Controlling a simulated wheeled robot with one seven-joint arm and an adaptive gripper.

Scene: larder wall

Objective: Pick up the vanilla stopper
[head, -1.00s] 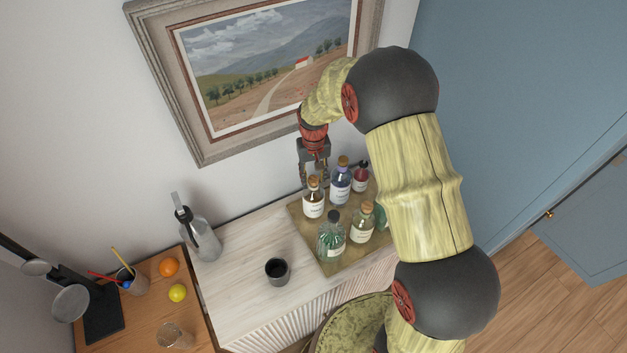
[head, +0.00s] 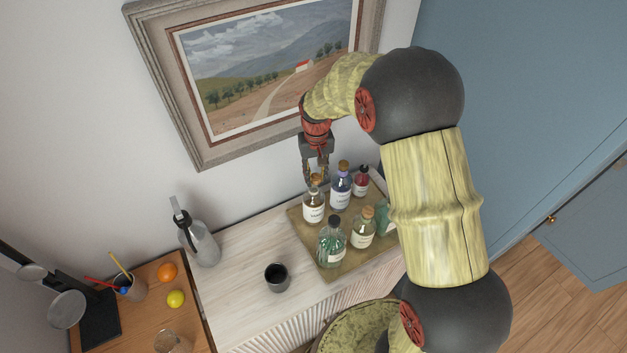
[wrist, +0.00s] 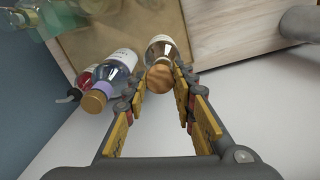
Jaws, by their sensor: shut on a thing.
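The vanilla bottle (head: 313,211), clear with a pale label too small to read surely, stands at the back left of the tray. Its round wooden stopper (wrist: 160,79) sits in the bottle's neck, seen from above in the wrist view. My gripper (head: 316,179) points down over this bottle from the wall side. In the wrist view my gripper (wrist: 160,74) has one finger on each side of the stopper and is shut on it. In the head view the fingers partly hide the stopper.
A green bottle (head: 331,244) and a clear corked bottle (head: 363,230) stand in front on the tray (head: 306,237). A dark cup (head: 277,277) and grey siphon (head: 200,245) stand left.

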